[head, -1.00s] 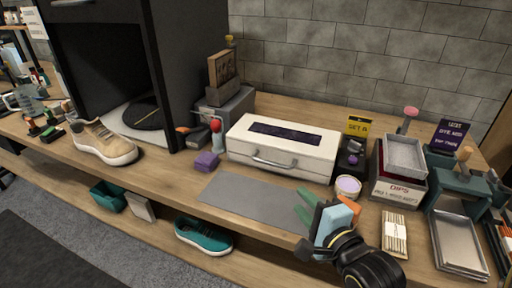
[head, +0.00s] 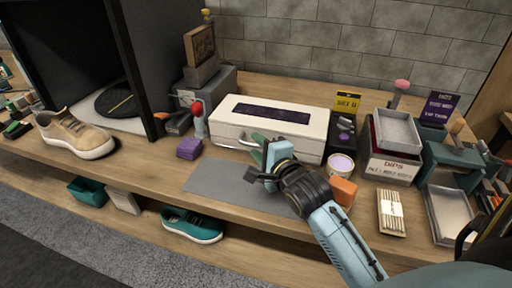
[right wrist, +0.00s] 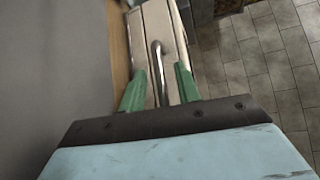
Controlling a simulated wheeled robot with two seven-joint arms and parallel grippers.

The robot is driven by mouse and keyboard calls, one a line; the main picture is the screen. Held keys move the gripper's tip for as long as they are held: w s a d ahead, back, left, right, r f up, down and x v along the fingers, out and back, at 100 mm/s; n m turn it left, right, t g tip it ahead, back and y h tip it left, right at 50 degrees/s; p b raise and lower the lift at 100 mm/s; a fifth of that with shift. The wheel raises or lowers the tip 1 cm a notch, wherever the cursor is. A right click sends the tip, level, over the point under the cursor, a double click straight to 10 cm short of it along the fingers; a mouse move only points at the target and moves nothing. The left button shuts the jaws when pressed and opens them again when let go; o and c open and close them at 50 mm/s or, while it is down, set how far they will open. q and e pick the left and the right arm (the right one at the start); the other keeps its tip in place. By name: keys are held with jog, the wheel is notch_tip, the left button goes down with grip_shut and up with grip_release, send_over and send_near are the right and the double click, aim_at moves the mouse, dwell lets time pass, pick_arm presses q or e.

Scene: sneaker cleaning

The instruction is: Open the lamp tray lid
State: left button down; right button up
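The lamp tray (head: 224,107) is a white box with a dark purple panel (head: 272,112) on its closed lid. It stands at the back middle of the bench. A metal handle (head: 232,144) runs along its front face, partly hidden by my right gripper. My right gripper (head: 262,146) is at the front of the tray, with green fingers. In the right wrist view the fingers (right wrist: 160,75) are apart, one on each side of the handle (right wrist: 157,52). I cannot tell whether they touch it. My left gripper is not in view.
A grey mat (head: 225,183) lies before the tray. A purple block (head: 189,149) and red-topped bottle (head: 198,122) stand left of it. A white-purple tub (head: 341,165), orange block (head: 342,191) and grey bin (head: 397,131) are to the right. A tan sneaker (head: 75,135) sits left.

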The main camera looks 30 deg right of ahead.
jog(key=shift+w+f, duration=0.1)
jog(key=shift+w, duration=0.6)
jog(key=shift+c, duration=0.4)
grip_shut()
